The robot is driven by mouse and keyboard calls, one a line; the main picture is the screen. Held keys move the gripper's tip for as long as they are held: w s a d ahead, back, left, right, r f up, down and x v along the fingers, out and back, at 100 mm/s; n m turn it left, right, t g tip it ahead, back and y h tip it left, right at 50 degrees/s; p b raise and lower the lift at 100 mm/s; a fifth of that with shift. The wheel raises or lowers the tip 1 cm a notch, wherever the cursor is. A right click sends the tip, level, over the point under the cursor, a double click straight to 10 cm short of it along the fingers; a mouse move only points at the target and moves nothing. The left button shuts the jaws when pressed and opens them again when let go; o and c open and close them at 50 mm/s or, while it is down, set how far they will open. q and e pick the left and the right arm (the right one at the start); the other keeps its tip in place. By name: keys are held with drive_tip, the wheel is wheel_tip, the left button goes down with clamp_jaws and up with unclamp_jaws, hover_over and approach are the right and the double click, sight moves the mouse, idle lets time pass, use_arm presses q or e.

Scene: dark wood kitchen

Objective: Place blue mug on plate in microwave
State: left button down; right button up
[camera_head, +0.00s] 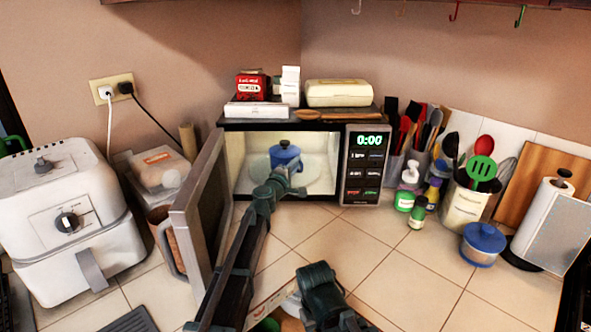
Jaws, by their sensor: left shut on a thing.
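The microwave (359,165) stands at the back of the counter with its door (196,215) swung open to the left. A pale round plate (319,167) lies inside it. The blue mug (285,152) is inside the microwave, over the left part of the plate; whether its base touches the plate is hidden. My left gripper (287,172) reaches in through the opening and is shut on the blue mug, covering its lower front. My right arm shows at the bottom middle, but its gripper is not visible.
Boxes and a wooden spoon (308,115) lie on the microwave. A white air fryer (70,215) and a brown mug (165,240) stand left, near the door. Bottles, utensil holders and a blue-lidded pot (483,243) stand right. The tiles before the microwave are mostly clear.

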use_arm(q)
drive_tip(key=shift+r, duration=0.1)
drive_tip(key=c, duration=0.9)
unclamp_jaws()
drive_tip(key=v, duration=1.2)
